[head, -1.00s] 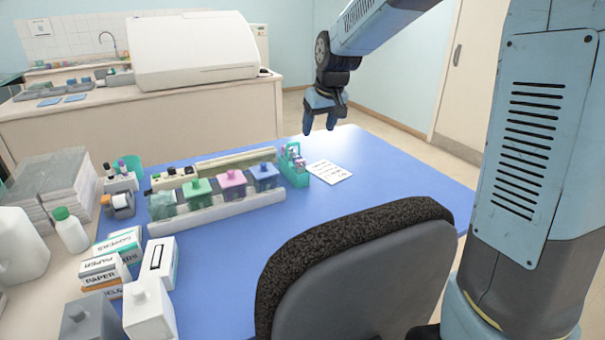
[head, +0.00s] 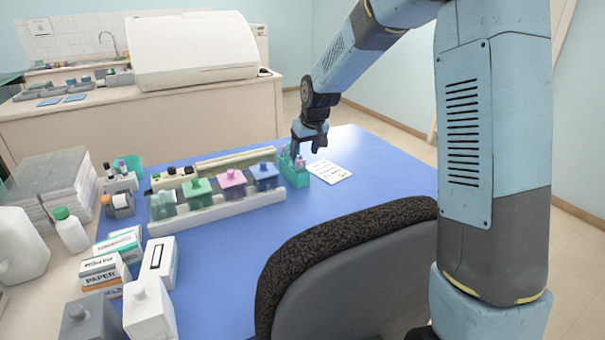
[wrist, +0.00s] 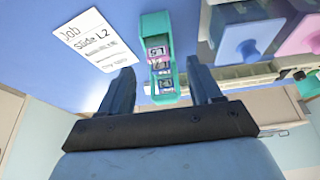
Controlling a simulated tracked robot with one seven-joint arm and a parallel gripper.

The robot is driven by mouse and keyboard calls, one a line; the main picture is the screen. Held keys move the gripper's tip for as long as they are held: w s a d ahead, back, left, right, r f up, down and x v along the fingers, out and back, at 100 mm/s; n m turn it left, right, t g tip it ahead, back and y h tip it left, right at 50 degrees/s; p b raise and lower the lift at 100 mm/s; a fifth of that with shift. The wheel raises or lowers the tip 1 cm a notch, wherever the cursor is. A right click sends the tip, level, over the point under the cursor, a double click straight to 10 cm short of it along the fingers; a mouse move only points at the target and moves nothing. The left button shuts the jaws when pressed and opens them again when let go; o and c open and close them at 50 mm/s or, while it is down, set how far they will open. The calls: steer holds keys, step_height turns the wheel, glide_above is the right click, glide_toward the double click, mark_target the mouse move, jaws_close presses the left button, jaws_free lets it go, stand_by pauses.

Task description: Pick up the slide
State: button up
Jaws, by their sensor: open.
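The slides (wrist: 157,54) stand in a small green rack (wrist: 155,24), their labelled ends showing in the wrist view; a label appears to read L1, another is too small to read surely. The green rack also shows in the head view (head: 294,174), at the right end of the row of staining jars. My gripper (wrist: 157,82) is open and empty, its two fingers on either side of the rack's near end in the wrist view. In the head view my gripper (head: 307,154) hangs just above the rack. A white job card (wrist: 97,47) reading "Slide L2" lies beside the rack.
Jars with green (head: 197,188), pink (head: 232,179) and blue (head: 265,171) lids stand in a tray left of the rack. A chair (head: 350,260) stands at the near edge. The blue table top right of the card is clear.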

mark_target(301, 160)
steer(key=shift+w+x, duration=0.2)
steer(key=shift+x, duration=1.1)
steer(key=shift+w+x, duration=0.2)
steer(key=shift+x, duration=1.1)
steer(key=shift+d+r, duration=0.1)
steer(key=shift+r, duration=0.05)
jaws_close()
